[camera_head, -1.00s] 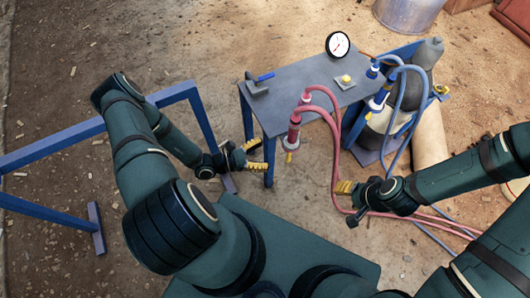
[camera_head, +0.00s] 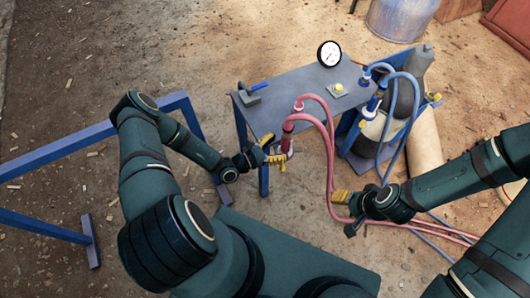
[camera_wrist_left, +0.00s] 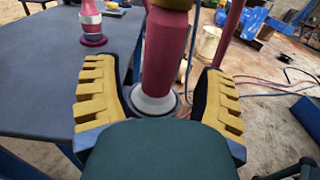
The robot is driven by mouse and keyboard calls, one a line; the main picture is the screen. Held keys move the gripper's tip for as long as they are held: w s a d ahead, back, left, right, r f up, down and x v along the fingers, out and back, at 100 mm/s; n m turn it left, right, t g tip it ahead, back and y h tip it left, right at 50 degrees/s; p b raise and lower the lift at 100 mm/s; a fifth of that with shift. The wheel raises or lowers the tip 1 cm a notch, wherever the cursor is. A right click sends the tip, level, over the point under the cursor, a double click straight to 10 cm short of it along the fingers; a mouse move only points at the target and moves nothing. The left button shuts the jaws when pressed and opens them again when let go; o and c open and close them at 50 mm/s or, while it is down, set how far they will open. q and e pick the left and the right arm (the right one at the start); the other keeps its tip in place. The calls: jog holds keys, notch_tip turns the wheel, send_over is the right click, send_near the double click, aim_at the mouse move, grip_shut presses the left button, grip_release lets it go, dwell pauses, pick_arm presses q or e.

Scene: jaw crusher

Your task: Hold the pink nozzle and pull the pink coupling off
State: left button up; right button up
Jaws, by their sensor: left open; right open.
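A long pink fitting (camera_head: 287,136) stands upright at the table's front edge, with a pink hose from its top. I cannot tell where its coupling ends and its nozzle begins. A shorter pink fitting (camera_head: 298,107) with a white collar stands on the tabletop behind. My right gripper (camera_head: 338,197) is open and empty, low and to the right, beside the pink hoses.
The grey table (camera_head: 285,85) carries a gauge (camera_head: 329,54), a blue-handled tool (camera_head: 252,93) and a yellow button (camera_head: 338,88). Pink hoses (camera_head: 331,150) run down past my right gripper. Blue hoses (camera_head: 409,88) and tanks (camera_head: 372,133) stand right. A blue frame (camera_head: 95,130) is left.

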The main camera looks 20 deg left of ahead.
pick_arm(q)
jog(key=shift+x, duration=1.6)
pick_arm(e)
jog(key=shift+f, duration=0.25)
pick_arm(q)
grip_shut()
pick_arm(e)
jog(key=shift+o, duration=1.3)
jog(key=n+g+h, duration=0.2)
jog(key=n+h, duration=0.2)
jog(key=n, duration=1.2)
send_near(289, 123)
jog(key=f, duration=0.5)
jog(key=shift+s+d+f, duration=0.2)
jog(key=shift+d+f, duration=0.05)
jog(key=shift+f, duration=0.1)
jog(key=shift+a+r+n, duration=0.2)
jog(key=shift+r+n, duration=0.05)
jog(key=shift+n, duration=0.05)
